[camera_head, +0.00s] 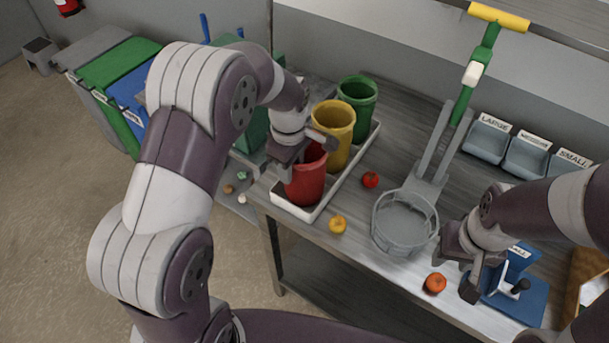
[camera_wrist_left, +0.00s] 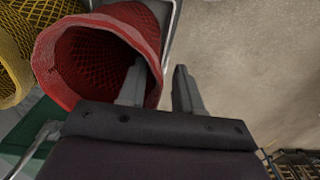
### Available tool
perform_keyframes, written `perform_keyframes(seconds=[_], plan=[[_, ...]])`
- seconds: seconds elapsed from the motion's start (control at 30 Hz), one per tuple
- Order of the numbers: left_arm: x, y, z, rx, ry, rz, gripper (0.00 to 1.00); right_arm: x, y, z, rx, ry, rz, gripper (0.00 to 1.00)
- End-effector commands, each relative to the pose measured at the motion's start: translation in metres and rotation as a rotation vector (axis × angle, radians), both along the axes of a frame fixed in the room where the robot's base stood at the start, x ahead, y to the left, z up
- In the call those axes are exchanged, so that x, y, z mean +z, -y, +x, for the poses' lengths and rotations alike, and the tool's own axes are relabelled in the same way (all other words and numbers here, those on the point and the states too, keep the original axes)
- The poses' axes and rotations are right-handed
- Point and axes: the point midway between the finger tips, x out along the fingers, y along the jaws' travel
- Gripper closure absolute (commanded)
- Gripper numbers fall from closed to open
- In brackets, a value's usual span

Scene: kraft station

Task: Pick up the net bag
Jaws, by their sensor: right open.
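Three net bags stand in a row in a white tray (camera_head: 322,208): a red net bag (camera_head: 308,182), a yellow net bag (camera_head: 340,130) and a green net bag (camera_head: 358,93). My left gripper (camera_head: 284,170) is at the red bag's near left rim. In the left wrist view the red bag (camera_wrist_left: 90,62) shows its open mouth. There my left gripper (camera_wrist_left: 158,78) is open, with one finger over the mouth and the other outside the rim. Whether either finger touches the mesh is unclear. My right gripper (camera_head: 470,275) is open and empty near the blue device.
A grey round basket (camera_head: 404,225) stands mid-table, with a red fruit (camera_head: 370,180), a yellow fruit (camera_head: 337,224) and an orange fruit (camera_head: 435,283) around it. A blue device (camera_head: 515,285) is at right. Labelled bins (camera_head: 525,155) line the back.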

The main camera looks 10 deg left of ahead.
Motion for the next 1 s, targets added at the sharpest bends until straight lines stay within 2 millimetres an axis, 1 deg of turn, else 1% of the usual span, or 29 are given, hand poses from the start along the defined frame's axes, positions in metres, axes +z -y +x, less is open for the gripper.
perform_keyframes(seconds=[0.03, 0.1, 0.17, 0.37, 0.4, 0.47, 0.5, 0.83, 0.93, 1.0], plan=[[-0.005, 0.0, -0.001, 0.0, -0.004, 0.0, 0.66, 0.006, 0.0, 0.0, 0.0, 0.0, 0.0, 0.57], [-0.015, 0.0, 0.0, 0.0, -0.001, 0.0, 0.66, 0.008, 0.0, 0.0, 0.0, 0.0, 0.0, 0.57], [-0.02, 0.0, 0.0, 0.0, -0.001, 0.0, 0.66, 0.008, 0.0, 0.0, 0.0, 0.0, 0.0, 0.57], [-0.022, 0.0, 0.0, -0.001, 0.001, 0.0, 0.66, 0.006, 0.0, 0.0, 0.0, 0.0, 0.0, 0.57], [-0.022, 0.0, 0.0, -0.001, 0.001, 0.0, 0.79, 0.006, 0.0, 0.0, 0.0, 0.0, 0.0, 0.57], [-0.022, 0.0, 0.0, -0.001, 0.001, 0.0, 0.98, 0.006, 0.0, 0.0, 0.0, 0.0, 0.0, 0.57], [-0.022, 0.0, 0.0, -0.001, 0.001, 0.0, 1.0, 0.006, 0.0, 0.0, 0.0, 0.0, 0.0, 0.57], [-0.02, 0.0, 0.0, -0.001, 0.002, 0.0, 1.0, 0.006, 0.0, 0.0, 0.0, 0.0, 0.0, 0.57], [-0.014, 0.0, 0.001, -0.001, 0.005, -0.001, 1.0, 0.002, 0.0, 0.0, 0.0, 0.0, 0.0, 0.57], [-0.006, 0.0, 0.001, -0.001, 0.006, 0.0, 1.0, -0.002, 0.0, 0.0, 0.0, 0.0, 0.0, 0.57]])
